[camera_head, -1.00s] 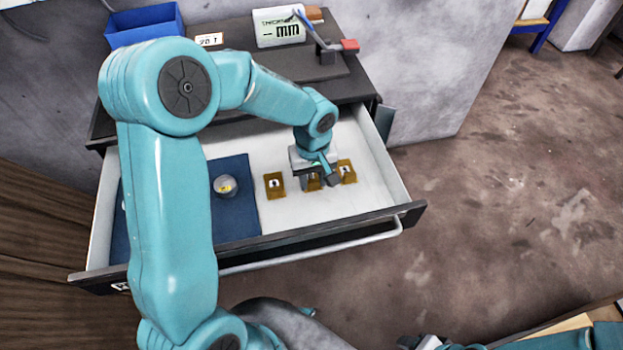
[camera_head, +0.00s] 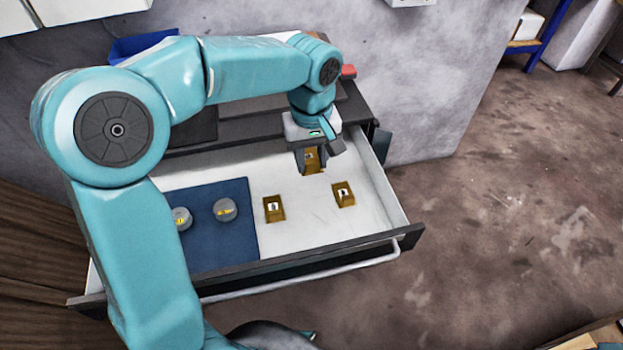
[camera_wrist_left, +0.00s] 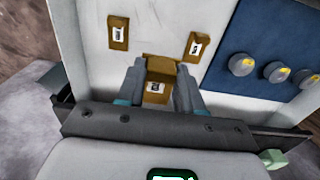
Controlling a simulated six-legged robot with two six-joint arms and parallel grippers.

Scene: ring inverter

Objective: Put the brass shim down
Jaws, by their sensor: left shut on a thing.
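My left gripper (camera_head: 311,163) is shut on a brass shim (camera_head: 310,157) with a white label, over the back right of the open drawer's white floor. The left wrist view shows the same shim (camera_wrist_left: 157,88) between the two fingers (camera_wrist_left: 158,90). I cannot tell whether its lower edge touches the floor. Two other labelled brass shims lie apart on the white floor: one (camera_head: 273,208) beside the blue mat, one (camera_head: 343,194) to the right. My right gripper is not in view.
The open drawer (camera_head: 408,236) has a dark front with a pale handle. A blue mat (camera_head: 222,243) covers its left part, with round grey pieces (camera_head: 226,210) on it. White floor is clear between and in front of the two loose shims. My left arm hides part of the cabinet top.

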